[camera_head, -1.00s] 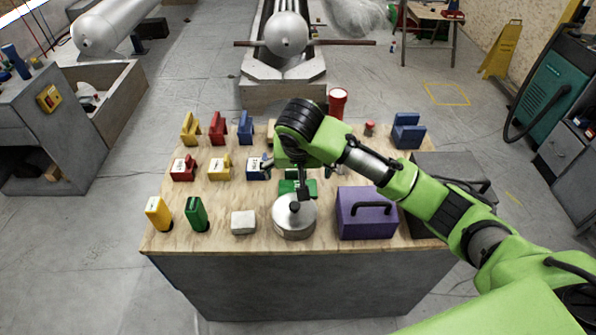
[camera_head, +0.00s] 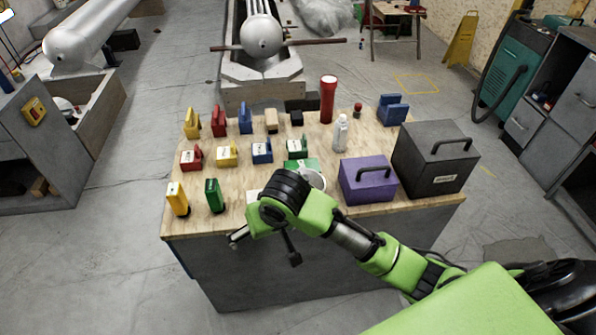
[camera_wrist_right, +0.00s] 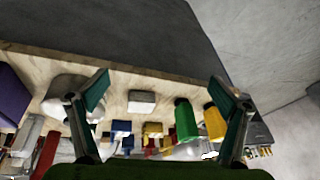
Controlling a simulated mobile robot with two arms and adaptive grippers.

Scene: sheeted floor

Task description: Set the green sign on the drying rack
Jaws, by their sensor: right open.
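Several green things are on the wooden tabletop (camera_head: 340,190). A green upright block (camera_head: 214,195) stands at the front left and also shows in the wrist view (camera_wrist_right: 186,121). A green piece with a white label (camera_head: 297,147) sits in the middle row, with a flat green piece (camera_head: 306,164) just in front. I cannot tell which is the sign, and no thing is clearly recognisable as a drying rack. My right gripper (camera_head: 266,248) is open and empty at the table's front edge; its spread fingers show in the wrist view (camera_wrist_right: 162,90). My left gripper is out of view.
A yellow block (camera_head: 177,198) stands left of the green one. My right wrist partly hides a white block (camera_head: 254,195) and a silver pot (camera_head: 316,180). A purple box (camera_head: 368,182), a dark grey box (camera_head: 437,158), a white bottle (camera_head: 340,134) and a red cylinder (camera_head: 328,98) stand to the right.

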